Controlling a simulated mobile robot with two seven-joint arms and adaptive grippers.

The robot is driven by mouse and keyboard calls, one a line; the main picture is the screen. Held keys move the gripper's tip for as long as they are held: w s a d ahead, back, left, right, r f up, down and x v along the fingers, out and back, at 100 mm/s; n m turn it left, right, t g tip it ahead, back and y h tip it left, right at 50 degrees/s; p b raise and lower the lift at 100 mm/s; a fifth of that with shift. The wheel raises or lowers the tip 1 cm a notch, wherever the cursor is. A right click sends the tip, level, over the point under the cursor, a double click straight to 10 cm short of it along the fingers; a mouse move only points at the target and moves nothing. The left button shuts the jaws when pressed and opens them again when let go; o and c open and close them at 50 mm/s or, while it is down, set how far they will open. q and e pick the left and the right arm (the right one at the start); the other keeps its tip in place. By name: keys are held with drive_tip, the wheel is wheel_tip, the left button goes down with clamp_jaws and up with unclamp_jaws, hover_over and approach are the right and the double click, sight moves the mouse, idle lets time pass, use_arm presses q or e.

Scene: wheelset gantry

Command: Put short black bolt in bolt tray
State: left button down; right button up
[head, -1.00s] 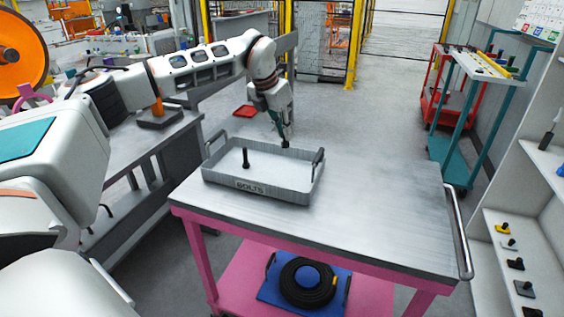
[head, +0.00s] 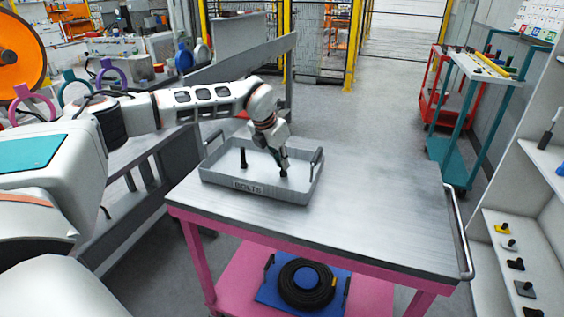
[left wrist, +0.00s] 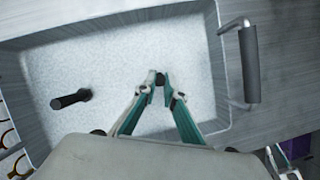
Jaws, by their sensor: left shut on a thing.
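The bolt tray (head: 215,181) is a grey, shallow, open tray labelled BOLTS, with a dark handle at each end. My left gripper (head: 281,161) reaches down inside it, in the right half, and is shut on a short black bolt (head: 283,172). The bolt looks upright and low over the tray floor; I cannot tell whether it touches. In the left wrist view the fingertips (left wrist: 160,80) meet around the bolt, which is mostly hidden. Another black bolt (head: 243,158) stands in the tray's left half and also shows in the left wrist view (left wrist: 70,98). My right gripper is not in view.
The tray sits on a pink cart (head: 370,215) with a grey metal top, clear to the right. A hose coil (head: 306,285) lies on its lower shelf. A shelf (head: 510,240) with small parts stands at right. A teal cart (head: 478,110) is behind.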

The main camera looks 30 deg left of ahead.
use_arm(q)
drive_tip(key=shift+f, duration=0.1)
drive_tip(key=c, duration=2.1)
unclamp_jaws()
drive_tip(key=shift+c, duration=0.2)
drive_tip(key=p+v, duration=0.1)
drive_tip(key=v, duration=1.1)
drive_tip(key=shift+s, duration=0.1)
